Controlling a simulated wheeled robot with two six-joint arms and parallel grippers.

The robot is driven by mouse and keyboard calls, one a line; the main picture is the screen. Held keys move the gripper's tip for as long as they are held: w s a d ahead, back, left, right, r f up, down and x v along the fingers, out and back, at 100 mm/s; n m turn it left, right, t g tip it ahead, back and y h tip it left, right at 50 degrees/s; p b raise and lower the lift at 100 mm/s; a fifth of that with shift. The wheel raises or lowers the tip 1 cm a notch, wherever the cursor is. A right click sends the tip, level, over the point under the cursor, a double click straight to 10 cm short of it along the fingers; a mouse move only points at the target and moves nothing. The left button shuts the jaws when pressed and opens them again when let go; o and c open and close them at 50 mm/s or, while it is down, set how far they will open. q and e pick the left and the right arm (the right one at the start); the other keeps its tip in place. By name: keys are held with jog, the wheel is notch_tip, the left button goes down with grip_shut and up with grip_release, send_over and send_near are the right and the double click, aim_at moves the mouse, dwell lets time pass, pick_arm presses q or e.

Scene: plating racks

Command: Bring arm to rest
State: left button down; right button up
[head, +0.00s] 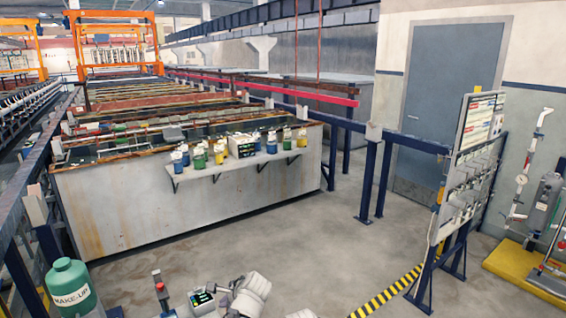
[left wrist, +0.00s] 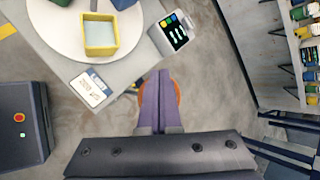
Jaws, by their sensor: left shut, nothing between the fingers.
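My left arm shows at the bottom middle of the head view, with its left gripper (head: 226,294) beside a small display device (head: 201,299). In the left wrist view the two purple fingers of the left gripper (left wrist: 161,78) lie together, shut, with nothing between them. An orange round thing (left wrist: 176,98) shows partly behind the fingers; I cannot tell what it is. My right gripper is not in view.
In the left wrist view, a grey table (left wrist: 122,62) bears a white disc (left wrist: 70,36) with a yellow square container (left wrist: 99,34). A dark box with a red button (left wrist: 20,135) stands left. A long tank (head: 130,207) with a shelf of bottles stands ahead, beyond open floor.

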pick_arm(q)
jog(key=s+d+f+n+g+h, duration=0.2)
jog(key=s+d+n, duration=0.3)
jog(key=s, duration=0.5)
jog(key=s+d+f+n+g+h, duration=0.2)
jog(key=s+d+n, duration=0.4)
jog(key=s, duration=0.5)
jog(key=shift+s+d+f+n+g+h, duration=0.15)
jog(key=shift+s+f+n+g+h, duration=0.2)
jog(key=shift+f+n+g, duration=0.55)
